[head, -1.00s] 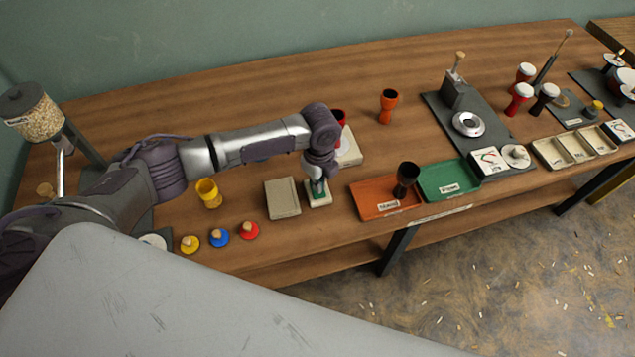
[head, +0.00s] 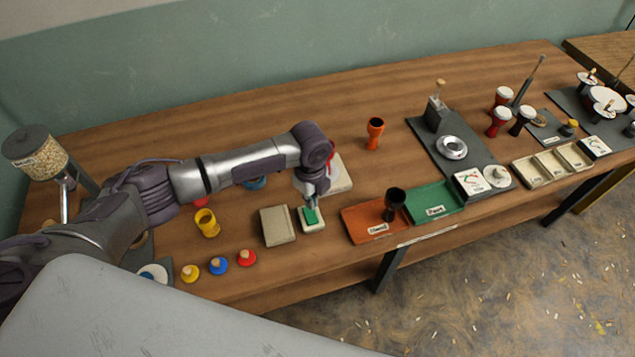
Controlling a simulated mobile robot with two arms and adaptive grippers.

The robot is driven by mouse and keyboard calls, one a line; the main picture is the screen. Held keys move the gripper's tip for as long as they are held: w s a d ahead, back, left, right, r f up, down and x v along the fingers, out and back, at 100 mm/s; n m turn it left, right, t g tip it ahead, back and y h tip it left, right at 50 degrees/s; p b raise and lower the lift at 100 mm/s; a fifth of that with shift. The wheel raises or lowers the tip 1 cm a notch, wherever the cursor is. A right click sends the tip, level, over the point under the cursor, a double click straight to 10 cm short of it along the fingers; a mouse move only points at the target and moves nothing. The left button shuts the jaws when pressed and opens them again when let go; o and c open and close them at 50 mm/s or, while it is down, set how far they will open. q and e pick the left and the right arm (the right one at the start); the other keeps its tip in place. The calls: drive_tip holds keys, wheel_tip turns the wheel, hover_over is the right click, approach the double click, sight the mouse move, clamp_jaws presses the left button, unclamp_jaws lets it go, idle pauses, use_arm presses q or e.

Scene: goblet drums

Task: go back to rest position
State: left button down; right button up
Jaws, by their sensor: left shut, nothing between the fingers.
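My left gripper (head: 312,200) is shut and empty. It points down just above a small white block with a green top (head: 312,216) near the table's front edge. My left arm comes in from the left over the wooden table (head: 240,110) and is bent down at the wrist. Part of a red thing and a pale square pad (head: 341,180) show behind the wrist, partly hidden by it. My right gripper is not in view.
Beside the gripper are a beige pad (head: 277,226), a yellow cup (head: 207,223) and an orange tray (head: 362,228) bearing a black goblet (head: 394,202). A green tray (head: 445,196) is further right. An orange goblet (head: 375,133) stands behind, with bare table around it.

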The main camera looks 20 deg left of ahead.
use_arm(q)
drive_tip(key=s+d+r+n+t+h, duration=0.15)
drive_tip(key=s+d+n+h, duration=0.25)
drive_tip(key=s+d+n, duration=0.75)
drive_tip(key=s+a+r+n+t+y, duration=0.1)
drive_tip(key=s+a+r+n+y, duration=0.1)
drive_tip(key=s+a+n, duration=0.45)
drive_tip(key=s+a+r+n+t+y, duration=0.1)
drive_tip(key=s+a+r+n+y, duration=0.15)
drive_tip(key=s+a, duration=0.7)
wheel_tip(320, 180, down, 31)
drive_tip(key=a+g+b, duration=0.1)
drive_tip(key=b, duration=0.4)
drive_tip(key=s+a+f+g+b, duration=0.1)
drive_tip(key=s+a+f+b, duration=0.2)
drive_tip(key=s+f, duration=1.3)
wheel_tip(320, 180, down, 4)
drive_tip(key=shift+f, duration=0.1)
